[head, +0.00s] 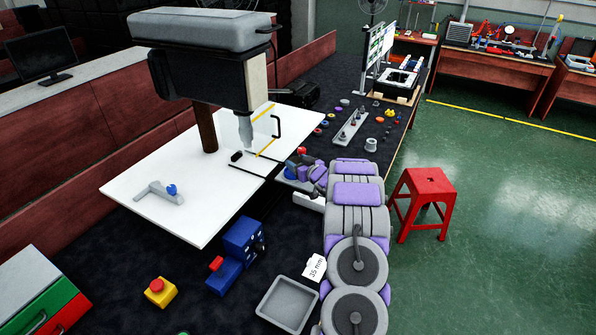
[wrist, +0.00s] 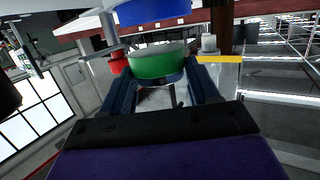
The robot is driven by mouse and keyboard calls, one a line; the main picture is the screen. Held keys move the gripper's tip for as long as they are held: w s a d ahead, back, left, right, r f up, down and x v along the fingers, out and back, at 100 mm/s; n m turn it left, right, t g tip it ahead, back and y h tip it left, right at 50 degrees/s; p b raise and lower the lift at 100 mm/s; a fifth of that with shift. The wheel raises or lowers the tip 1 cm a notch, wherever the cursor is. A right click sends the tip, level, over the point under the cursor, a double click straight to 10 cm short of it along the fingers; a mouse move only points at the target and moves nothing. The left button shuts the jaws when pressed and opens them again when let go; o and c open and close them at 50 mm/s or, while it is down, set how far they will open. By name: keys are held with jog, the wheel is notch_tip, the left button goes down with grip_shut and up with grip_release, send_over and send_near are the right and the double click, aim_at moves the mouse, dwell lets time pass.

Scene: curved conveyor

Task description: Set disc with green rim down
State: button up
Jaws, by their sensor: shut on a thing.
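The disc with the green rim (wrist: 158,63) sits between the two fingers of my gripper (wrist: 160,78) in the wrist view, with a pale top face showing. My gripper is shut on it. In the head view my gripper (head: 300,168) is at the right edge of the white table, and the green rim cannot be made out there. A blue round thing (wrist: 150,12) shows just beyond the disc in the wrist view, and a red piece (wrist: 118,66) is to its left. Whether the disc touches a surface below is hidden.
A white table (head: 165,215) under a grey machine (head: 205,60) lies left of my gripper. A holder with pegs (head: 352,127) and several small coloured parts lie on the dark surface beyond. A grey tray (head: 287,304), blue box (head: 242,240) and red stool (head: 422,198) stand nearer.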

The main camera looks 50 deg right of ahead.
jog(key=shift+w+a+f+b, duration=0.2)
jog(key=shift+a+f+b, duration=0.1)
jog(key=shift+a+f, duration=0.5)
jog(key=shift+d+f, duration=0.6)
jog(key=shift+f, duration=0.35)
jog(key=shift+c, duration=0.4)
jog(key=shift+s+d, duration=0.1)
jog(key=shift+d, duration=0.25)
jog(key=shift+c, duration=1.3)
jog(key=o, duration=1)
jog(key=shift+d, duration=0.15)
jog(key=o, duration=0.5)
jog(key=shift+f, duration=0.1)
jog(key=shift+c, duration=0.2)
